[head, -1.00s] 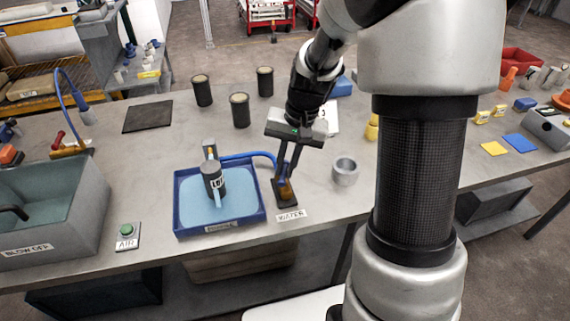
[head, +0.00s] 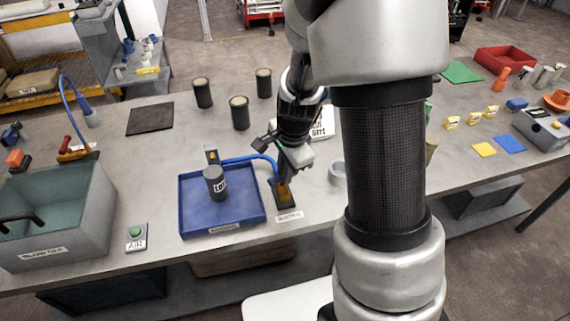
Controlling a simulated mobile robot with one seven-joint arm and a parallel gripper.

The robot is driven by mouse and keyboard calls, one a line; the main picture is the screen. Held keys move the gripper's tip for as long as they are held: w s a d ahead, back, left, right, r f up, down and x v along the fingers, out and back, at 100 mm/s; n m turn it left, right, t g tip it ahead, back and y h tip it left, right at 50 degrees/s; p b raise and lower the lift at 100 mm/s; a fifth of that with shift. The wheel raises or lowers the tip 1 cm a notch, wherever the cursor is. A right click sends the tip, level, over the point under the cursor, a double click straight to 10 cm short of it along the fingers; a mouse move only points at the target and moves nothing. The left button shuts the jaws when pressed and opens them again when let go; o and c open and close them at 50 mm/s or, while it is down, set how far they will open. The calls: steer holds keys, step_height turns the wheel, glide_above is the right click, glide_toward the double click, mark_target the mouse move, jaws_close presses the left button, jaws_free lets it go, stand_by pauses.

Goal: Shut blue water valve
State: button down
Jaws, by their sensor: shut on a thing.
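The water valve (head: 286,196) is a dark block with an orange-brown part on top, fixed to the bench behind the "WATER" label. A blue hose runs from it to the spout (head: 212,156) at the tray's back edge. My gripper (head: 281,176) is tilted and turned above the valve, shut on its handle; the fingertips and handle are partly hidden. The blue tray (head: 248,215) to the left shows a dark blue floor. A dark grey labelled cup (head: 216,184) stands in it under the spout. I see no stream from the spout.
Three dark canisters (head: 240,113) stand behind the tray. A grey ring-like cup (head: 337,172) sits right of the valve, partly hidden by my arm. The blow-off bin (head: 90,225) and green AIR button (head: 136,233) are at left.

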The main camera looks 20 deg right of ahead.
steer(key=shift+r+m+h+p, duration=0.15)
steer(key=shift+m+h+p, duration=0.15)
steer(key=shift+m+p, duration=0.95)
steer(key=shift+m, duration=0.25)
steer(key=c, duration=1.8)
jaws_free()
steer(key=shift+o, duration=0.2)
steer(key=s+r+p, duration=0.1)
steer(key=r, duration=0.7)
steer(key=s+r+p, duration=0.2)
steer(key=r, duration=0.6)
steer(key=shift+s+r, duration=0.25)
steer(key=shift+r, duration=0.15)
steer(key=shift+a+r, duration=0.1)
